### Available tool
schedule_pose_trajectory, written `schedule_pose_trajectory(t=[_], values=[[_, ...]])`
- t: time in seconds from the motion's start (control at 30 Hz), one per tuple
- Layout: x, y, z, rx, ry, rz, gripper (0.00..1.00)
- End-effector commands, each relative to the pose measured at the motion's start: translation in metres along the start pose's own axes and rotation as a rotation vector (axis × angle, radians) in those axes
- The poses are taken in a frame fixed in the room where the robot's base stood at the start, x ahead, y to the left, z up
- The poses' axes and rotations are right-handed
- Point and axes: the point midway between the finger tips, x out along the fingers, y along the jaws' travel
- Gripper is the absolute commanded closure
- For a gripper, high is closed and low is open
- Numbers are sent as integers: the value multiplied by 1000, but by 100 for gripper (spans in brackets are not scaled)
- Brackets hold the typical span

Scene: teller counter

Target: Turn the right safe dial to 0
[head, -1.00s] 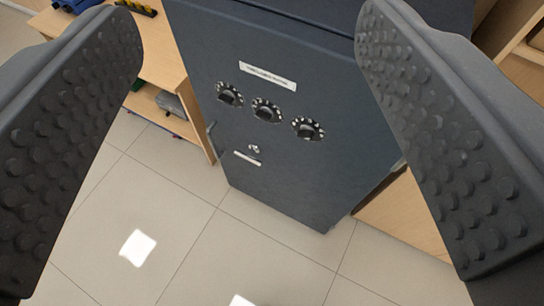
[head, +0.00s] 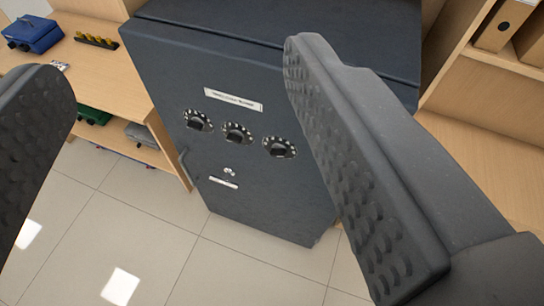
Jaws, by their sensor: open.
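The dark blue-grey safe (head: 255,195) stands ahead, tilted in the picture, with its door facing me. Three black dials with pale marks sit in a row on the door: the left dial (head: 197,120), the middle dial (head: 237,132) and the right dial (head: 280,147). The dial numbers are too small to read. My gripper (head: 185,70) is open and empty. Its two dark studded fingers frame the view, with the right finger close beside the right dial in the picture. Neither finger appears to touch the safe.
A white label (head: 233,99) is above the dials. A keyhole (head: 229,171), a small plate (head: 223,183) and a handle (head: 184,165) are below them. A wooden desk (head: 95,80) with a blue box (head: 32,34) stands left. Wooden shelving (head: 480,75) is right. Tiled floor (head: 120,235) is clear in front.

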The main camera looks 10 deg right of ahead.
Motion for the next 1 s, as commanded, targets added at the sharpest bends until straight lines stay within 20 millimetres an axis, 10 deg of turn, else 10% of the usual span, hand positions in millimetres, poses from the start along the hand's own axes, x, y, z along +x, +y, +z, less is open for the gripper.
schedule_pose_trajectory(t=[0.47,1.0], values=[[158,-34,99,954,114,-204,38],[294,2,348,2211,421,-127,38]])
